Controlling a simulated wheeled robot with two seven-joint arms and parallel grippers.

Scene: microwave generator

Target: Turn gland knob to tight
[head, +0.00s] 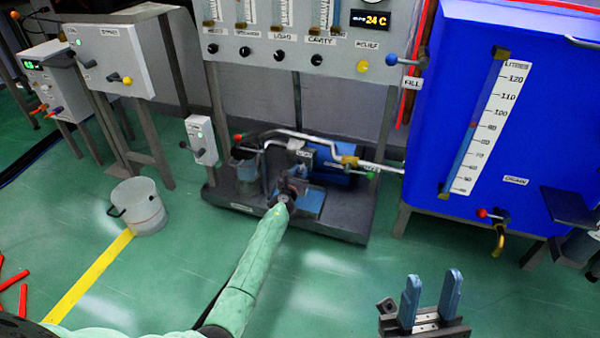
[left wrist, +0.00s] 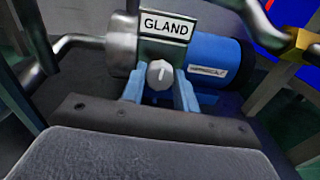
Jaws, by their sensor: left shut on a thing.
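The gland knob (left wrist: 159,74) is a small pale round knob with a pointer, under a white sign reading GLAND (left wrist: 166,27) on the pump (left wrist: 215,58). In the left wrist view the blue fingers of my left gripper (left wrist: 160,90) stand on both sides of the knob and are shut on it. The pointer looks roughly upright. In the head view my left arm reaches down to the pump (head: 318,165), and the hand hides the knob. My right gripper (head: 431,298) is open and empty at the lower right, far from the pump.
The pump sits on a dark base plate (head: 345,215) under a gauge panel (head: 300,40). A blue tank (head: 540,130) with a drain valve stands to the right. A grey bucket (head: 140,207) stands on the floor at left. Red sticks (head: 14,280) lie at the lower left.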

